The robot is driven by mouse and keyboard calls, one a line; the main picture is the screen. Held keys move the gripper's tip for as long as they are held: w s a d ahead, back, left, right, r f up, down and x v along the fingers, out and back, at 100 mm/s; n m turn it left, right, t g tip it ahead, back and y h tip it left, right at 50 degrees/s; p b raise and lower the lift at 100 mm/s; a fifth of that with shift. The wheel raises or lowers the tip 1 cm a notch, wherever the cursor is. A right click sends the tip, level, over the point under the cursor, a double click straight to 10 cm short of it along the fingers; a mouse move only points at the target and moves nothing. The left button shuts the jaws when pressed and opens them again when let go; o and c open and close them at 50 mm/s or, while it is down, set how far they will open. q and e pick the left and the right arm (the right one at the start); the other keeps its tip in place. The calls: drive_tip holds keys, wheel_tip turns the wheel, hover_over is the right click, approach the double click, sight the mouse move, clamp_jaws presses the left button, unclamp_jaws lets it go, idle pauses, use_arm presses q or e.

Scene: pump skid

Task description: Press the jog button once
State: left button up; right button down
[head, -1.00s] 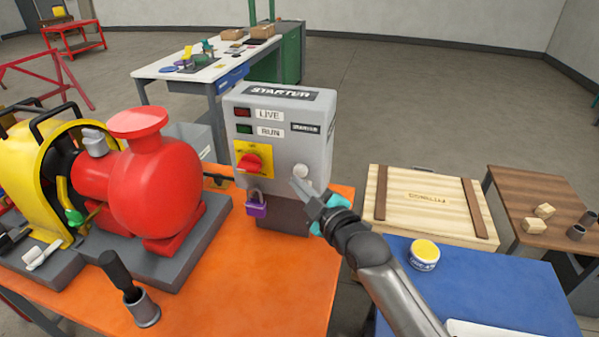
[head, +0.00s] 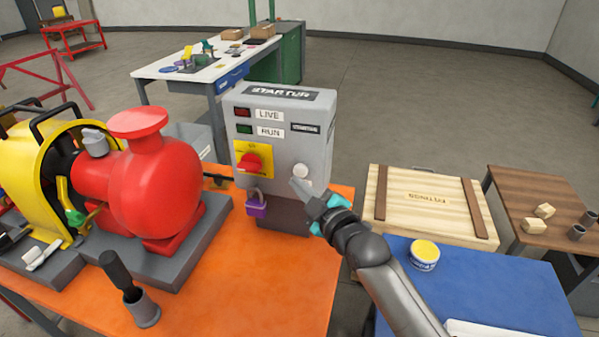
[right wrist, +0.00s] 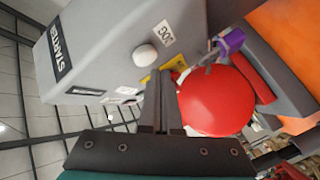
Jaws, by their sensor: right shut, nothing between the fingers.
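The jog button is a white round button (head: 301,171) on the front of the grey starter box (head: 312,125). It also shows in the right wrist view (right wrist: 145,55), beside a JOG label. My right gripper (head: 296,185) is shut and empty. In the head view its fingertips are just below the button, near the box front. In the right wrist view the closed fingers (right wrist: 160,75) point at the box, with the tips beside the button. I cannot tell whether they touch the box; the button itself is uncovered. My left gripper is not in view.
A red rotary switch (head: 251,162) on a yellow plate and a purple padlock (head: 257,205) are left of the button. A red pump (head: 155,185) stands left on the orange bench (head: 240,275). A wooden crate (head: 428,205) and blue table (head: 500,290) are at right.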

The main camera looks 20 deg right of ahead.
drive_tip(key=shift+w+d, duration=0.1)
drive_tip(key=shift+w+d, duration=0.15)
drive_tip(key=shift+w, duration=0.15)
drive_tip(key=shift+w+d, duration=0.3)
drive_tip(key=shift+w, duration=0.05)
idle(1.0)
drive_tip(key=shift+a, duration=0.1)
drive_tip(key=shift+s+a+p, duration=0.4)
drive_tip(key=shift+s+p, duration=0.2)
drive_tip(key=shift+s, duration=0.15)
drive_tip(key=shift+a, duration=0.1)
drive_tip(key=s+a+p, duration=0.1)
drive_tip(key=s+p, duration=0.1)
drive_tip(key=s+a+p, duration=0.1)
drive_tip(key=s, duration=0.1)
drive_tip(key=shift+a, duration=0.35)
